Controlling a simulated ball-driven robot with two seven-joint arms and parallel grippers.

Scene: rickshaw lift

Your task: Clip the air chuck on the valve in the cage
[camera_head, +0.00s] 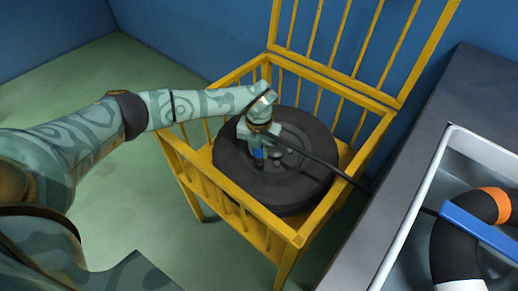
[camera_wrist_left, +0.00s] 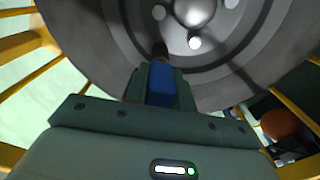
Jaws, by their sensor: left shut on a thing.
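A dark wheel with a tyre (camera_head: 235,172) lies flat inside the yellow cage (camera_head: 217,194). My left gripper (camera_head: 259,150) is over the wheel's middle, pointing down, shut on the blue air chuck (camera_head: 258,162). In the left wrist view the blue chuck (camera_wrist_left: 161,84) sits between the fingers (camera_wrist_left: 160,88), its far end close to the grey wheel hub (camera_wrist_left: 196,14). A small dark stub (camera_wrist_left: 160,52) shows at that end; I cannot tell whether it is the valve or whether the chuck touches it. My right gripper is out of view.
The cage's barred yellow lid (camera_head: 361,89) stands open at the back, against the blue wall. A black hose (camera_head: 325,163) runs from the gripper over the cage rim to the right. A grey bench (camera_head: 440,110) holds a white-rimmed tub (camera_head: 413,212) with an orange, white and black ring (camera_head: 452,245).

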